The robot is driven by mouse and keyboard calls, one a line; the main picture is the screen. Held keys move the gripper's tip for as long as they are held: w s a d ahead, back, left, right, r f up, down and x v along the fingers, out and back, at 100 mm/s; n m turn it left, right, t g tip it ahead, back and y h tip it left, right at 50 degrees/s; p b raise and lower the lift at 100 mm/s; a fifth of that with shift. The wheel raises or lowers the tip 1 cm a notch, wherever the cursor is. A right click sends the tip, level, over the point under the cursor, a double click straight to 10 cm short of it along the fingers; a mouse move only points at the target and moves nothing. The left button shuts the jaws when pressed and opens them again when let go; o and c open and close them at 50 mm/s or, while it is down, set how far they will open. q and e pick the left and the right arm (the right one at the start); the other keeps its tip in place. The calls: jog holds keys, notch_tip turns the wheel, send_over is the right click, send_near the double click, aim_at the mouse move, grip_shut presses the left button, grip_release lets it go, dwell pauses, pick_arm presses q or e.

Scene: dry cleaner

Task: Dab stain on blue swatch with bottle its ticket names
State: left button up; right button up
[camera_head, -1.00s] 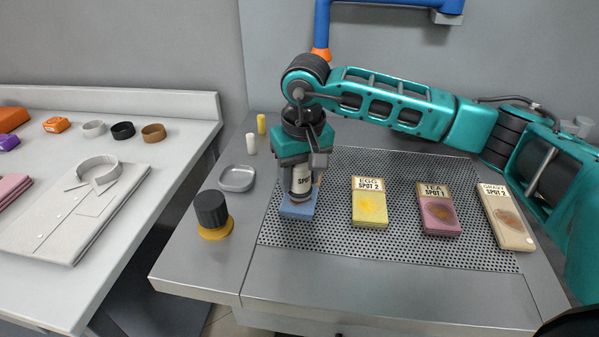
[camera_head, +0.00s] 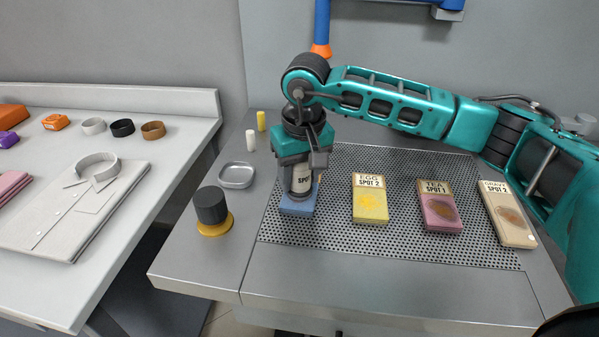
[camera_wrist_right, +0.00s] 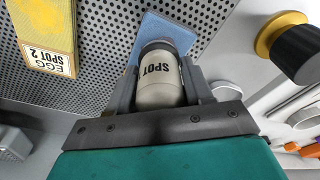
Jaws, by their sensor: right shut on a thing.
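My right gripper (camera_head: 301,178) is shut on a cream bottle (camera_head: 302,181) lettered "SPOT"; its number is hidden. The bottle has a dark end pointing down onto the blue swatch (camera_head: 297,208). The bottle also shows between the fingers in the right wrist view (camera_wrist_right: 160,82), its dark end over the blue swatch (camera_wrist_right: 165,30). I cannot tell for sure whether it touches the cloth. The blue swatch's stain and ticket are hidden by the gripper and bottle. My left gripper is not in view.
To the right on the perforated board (camera_head: 400,245) lie a yellow swatch (camera_head: 370,206) ticketed EGG SPOT 2, a pink one (camera_head: 440,210) ticketed TEA SPOT 1, and a beige one (camera_head: 508,220) ticketed GRAVY. A black-and-yellow knob (camera_head: 212,210) and grey dish (camera_head: 237,175) are left.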

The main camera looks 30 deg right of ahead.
jog(key=shift+f+b, duration=0.2)
jog(key=shift+b, duration=0.1)
dwell(1.0)
dwell(0.5)
jog(key=shift+r+p, duration=0.4)
jog(key=shift+r, duration=0.15)
jog(key=shift+r+p, duration=1.65)
jog(key=shift+r, duration=1.35)
jog(key=shift+d, duration=0.1)
